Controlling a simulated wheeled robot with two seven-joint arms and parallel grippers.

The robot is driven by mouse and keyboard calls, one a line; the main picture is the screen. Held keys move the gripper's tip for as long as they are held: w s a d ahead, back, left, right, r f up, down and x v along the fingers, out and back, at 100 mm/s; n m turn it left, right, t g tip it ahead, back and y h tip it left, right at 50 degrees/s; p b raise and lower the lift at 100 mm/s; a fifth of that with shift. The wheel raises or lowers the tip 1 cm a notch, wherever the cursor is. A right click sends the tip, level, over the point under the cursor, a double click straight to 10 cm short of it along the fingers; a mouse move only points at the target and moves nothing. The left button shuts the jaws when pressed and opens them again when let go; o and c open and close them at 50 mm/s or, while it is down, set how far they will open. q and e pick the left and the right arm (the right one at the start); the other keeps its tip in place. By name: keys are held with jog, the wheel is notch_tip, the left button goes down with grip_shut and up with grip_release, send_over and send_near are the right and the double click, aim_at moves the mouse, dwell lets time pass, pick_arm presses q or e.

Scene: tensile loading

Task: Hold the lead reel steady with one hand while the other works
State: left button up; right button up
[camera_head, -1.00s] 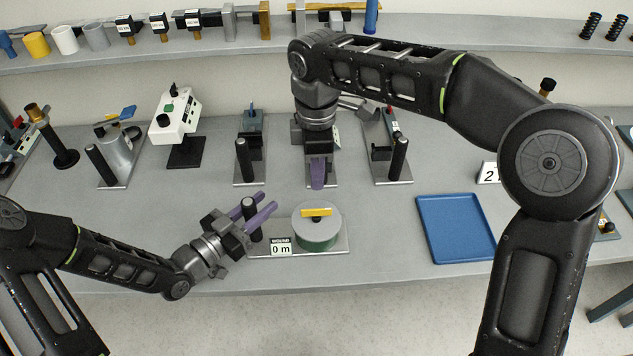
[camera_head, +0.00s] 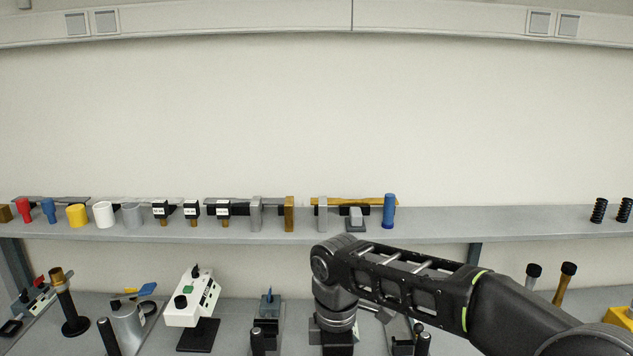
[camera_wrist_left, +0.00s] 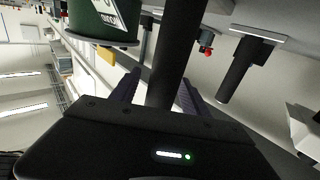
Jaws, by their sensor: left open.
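The lead reel (camera_wrist_left: 100,20), a dark green drum with a white label, shows at the top left of the left wrist view. My left gripper (camera_wrist_left: 158,92) is open, its two purple fingers spread apart. A black upright post (camera_wrist_left: 177,50) beside the reel shows between the fingers; whether they touch it I cannot tell. The reel lies to the left of the fingers, apart from them. In the head view the reel and left gripper are out of frame. My right arm's wrist (camera_head: 336,318) shows at the bottom, with its fingertips below the edge.
A shelf (camera_head: 450,222) holds coloured cylinders, labelled black blocks, bars and a blue cylinder (camera_head: 389,211). Below it, a white instrument box (camera_head: 192,300) and several fixtures stand on the bench. Another black post (camera_wrist_left: 235,78) stands right of the fingers in the wrist view.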

pick_arm(q)
jog(key=v, duration=1.2)
